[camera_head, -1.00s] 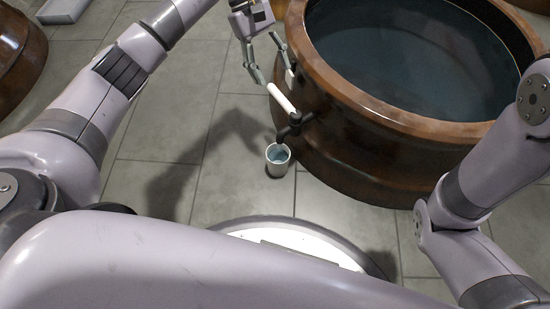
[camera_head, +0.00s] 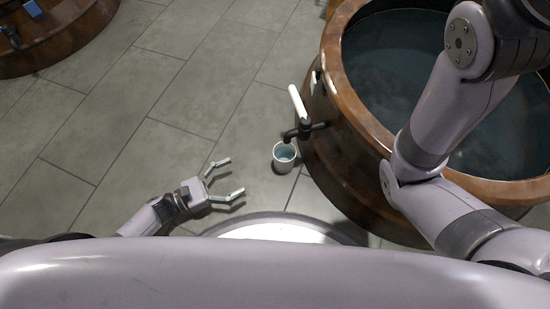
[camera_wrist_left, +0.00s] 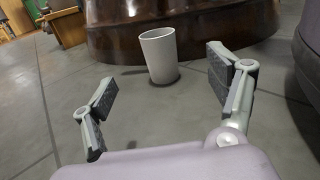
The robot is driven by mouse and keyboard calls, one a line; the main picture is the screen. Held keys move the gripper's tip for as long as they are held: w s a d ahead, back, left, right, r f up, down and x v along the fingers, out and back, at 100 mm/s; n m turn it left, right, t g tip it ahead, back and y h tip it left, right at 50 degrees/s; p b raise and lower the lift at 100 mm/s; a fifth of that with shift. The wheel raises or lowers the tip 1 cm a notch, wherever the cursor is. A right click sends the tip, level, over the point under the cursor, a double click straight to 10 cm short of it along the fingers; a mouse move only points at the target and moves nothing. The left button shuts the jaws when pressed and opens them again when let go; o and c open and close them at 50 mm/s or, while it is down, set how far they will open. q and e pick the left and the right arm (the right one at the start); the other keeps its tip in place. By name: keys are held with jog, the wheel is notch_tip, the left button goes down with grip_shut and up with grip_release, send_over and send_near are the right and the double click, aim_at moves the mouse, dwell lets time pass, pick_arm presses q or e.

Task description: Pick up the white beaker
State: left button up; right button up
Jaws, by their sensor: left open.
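The white beaker (camera_head: 284,158) stands upright on the grey tiled floor below the tap of the large brown jar, with bluish liquid showing inside it. It also shows in the left wrist view (camera_wrist_left: 158,56), ahead of and between the open fingers. My left gripper (camera_head: 234,177) is open and empty, low over the floor to the left of the beaker and apart from it. Its fingers point toward the beaker, and they also show in the left wrist view (camera_wrist_left: 165,90). My right arm crosses in front of the jar, and its gripper is out of view.
The large brown jar (camera_head: 349,150) of dark water stands just right of the beaker. Its black tap (camera_head: 304,130) with a white handle (camera_head: 298,103) juts out above the beaker. Another brown vessel (camera_head: 70,45) is at the upper left. The floor (camera_head: 150,110) between is clear.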

aim_at(275, 159)
pick_arm(q)
jog(key=shift+w+d+f, duration=0.2)
jog(key=shift+d, duration=0.1)
jog(key=b+x, duration=0.3)
jog(key=x, duration=0.8)
jog(key=shift+w+b, duration=0.1)
jog(key=shift+b, duration=0.3)
jog(key=b+x, duration=0.2)
jog(key=x, duration=0.2)
jog(key=shift+w+f+b, duration=0.15)
jog(key=shift+w+b, duration=0.05)
jog(key=shift+b, duration=0.2)
jog(key=shift+w+d, duration=0.3)
jog(key=shift+d, duration=0.15)
jog(key=shift+c, duration=0.5)
jog(key=c, duration=1.5)
jog(key=shift+a+r, duration=0.1)
jog(key=shift+r, duration=0.25)
